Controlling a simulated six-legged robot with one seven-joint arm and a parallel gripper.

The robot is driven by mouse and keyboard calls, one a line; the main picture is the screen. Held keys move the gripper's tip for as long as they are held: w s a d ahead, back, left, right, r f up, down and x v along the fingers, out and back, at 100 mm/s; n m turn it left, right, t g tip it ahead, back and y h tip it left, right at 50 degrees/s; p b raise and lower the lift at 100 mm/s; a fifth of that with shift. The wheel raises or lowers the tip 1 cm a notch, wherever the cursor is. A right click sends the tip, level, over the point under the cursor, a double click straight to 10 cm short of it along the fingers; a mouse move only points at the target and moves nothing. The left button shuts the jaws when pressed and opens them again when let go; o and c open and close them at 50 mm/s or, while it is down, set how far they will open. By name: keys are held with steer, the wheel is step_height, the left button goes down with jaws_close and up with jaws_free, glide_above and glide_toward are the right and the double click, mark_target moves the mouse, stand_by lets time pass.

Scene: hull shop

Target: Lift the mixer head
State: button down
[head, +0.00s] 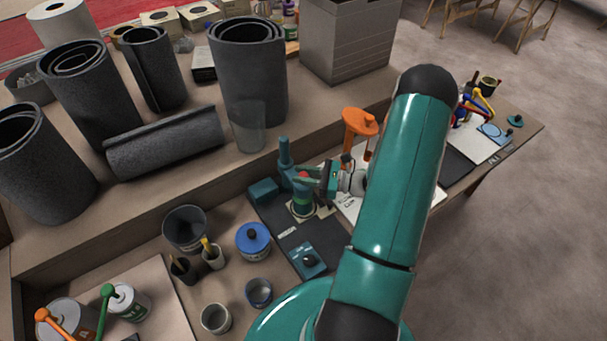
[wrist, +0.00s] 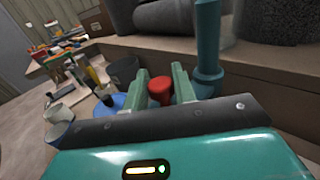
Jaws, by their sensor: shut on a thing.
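A teal mixer stands on a dark base board (head: 276,227), with an upright post (head: 284,152) at its back. The post also shows in the wrist view (wrist: 208,42), just right of my fingers. A red knob (wrist: 160,90), apparently on the mixer head, sits between my gripper's fingers (wrist: 160,87). In the head view my gripper (head: 306,177) reaches in from the right, shut on this red part above a teal cup-like body (head: 302,205). The fingers hide much of the head, and I cannot tell whether it is raised.
A teal box with a dark knob (head: 308,260) lies at the board's front. A blue-lidded can (head: 252,240) and a dark bucket (head: 185,228) stand left. An orange stand (head: 359,123) is behind my arm.

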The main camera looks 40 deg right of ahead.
step_height(320, 180, up, 11)
stand_by(0.4)
steer(key=c, duration=1.2)
jaws_free()
steer(key=shift+c, duration=0.2)
steer(key=shift+o, duration=0.3)
steer(key=shift+s, duration=0.1)
steer(key=v, duration=1.3)
steer(key=shift+s+d, duration=0.2)
steer(key=shift+d, duration=0.05)
